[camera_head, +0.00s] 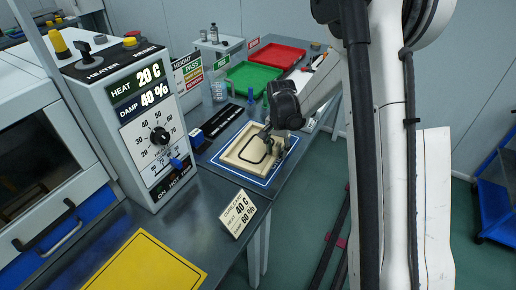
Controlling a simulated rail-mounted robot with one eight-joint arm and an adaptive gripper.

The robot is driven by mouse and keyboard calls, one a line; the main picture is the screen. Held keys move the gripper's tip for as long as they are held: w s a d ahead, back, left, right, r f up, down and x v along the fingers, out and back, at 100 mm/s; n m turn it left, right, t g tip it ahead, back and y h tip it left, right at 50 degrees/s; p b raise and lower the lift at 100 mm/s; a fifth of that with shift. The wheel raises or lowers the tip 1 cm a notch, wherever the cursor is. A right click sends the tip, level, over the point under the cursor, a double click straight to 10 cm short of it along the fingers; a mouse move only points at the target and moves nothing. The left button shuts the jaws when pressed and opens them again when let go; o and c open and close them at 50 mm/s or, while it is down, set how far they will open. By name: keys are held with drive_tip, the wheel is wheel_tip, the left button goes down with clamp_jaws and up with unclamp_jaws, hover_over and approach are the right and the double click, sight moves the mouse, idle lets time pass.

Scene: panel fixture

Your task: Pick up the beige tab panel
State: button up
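The beige tab panel (231,153) is a pale, roughly square piece with a raised rim. It lies flat on a blue mat with a white outline (262,181) on the dark bench. A dark, thin loop shows over its inner area; I cannot tell whether it belongs to the panel or to my gripper. My gripper (270,138) is over the right part of the panel, pointing down, and hides that part. Its fingertips are small and dark here. I cannot tell whether they are open, shut or touching the panel.
A grey heater cabinet (118,85) stands left of the panel. A "cure card" sign (238,214) stands in front. Green (249,78) and red (277,55) trays, a glass jar (218,90) and small bottles lie behind. A yellow mat (146,264) is at front left.

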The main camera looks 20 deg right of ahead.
clamp_jaws()
drive_tip(key=shift+r, duration=0.15)
